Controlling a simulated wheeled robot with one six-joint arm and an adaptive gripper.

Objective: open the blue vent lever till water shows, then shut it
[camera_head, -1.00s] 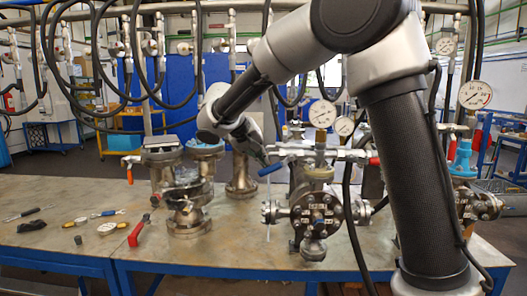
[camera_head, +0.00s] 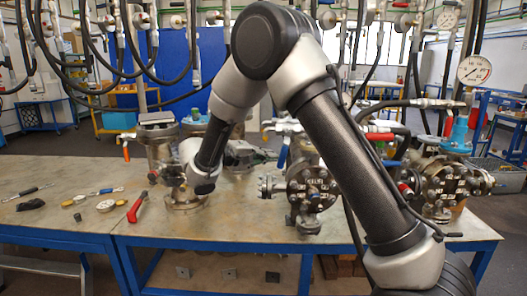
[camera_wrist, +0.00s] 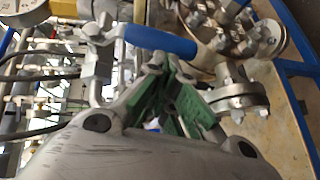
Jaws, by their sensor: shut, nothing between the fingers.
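The blue vent lever (camera_head: 284,153) stands steeply at the left of the piping above a flanged vessel (camera_head: 312,187). In the wrist view the blue lever (camera_wrist: 158,40) runs from a metal valve body (camera_wrist: 98,55) at the left toward the right. My gripper (camera_wrist: 175,85), with green finger pads, is shut and empty. Its tips lie just below the lever in the wrist picture; I cannot tell whether they touch it. In the head view my gripper (camera_head: 252,156) is small and partly hidden beside the lever. I cannot see any water.
A flanged fitting (camera_head: 186,190) stands behind my wrist. Another vessel (camera_head: 445,184) and a gauge (camera_head: 474,70) are at the right.

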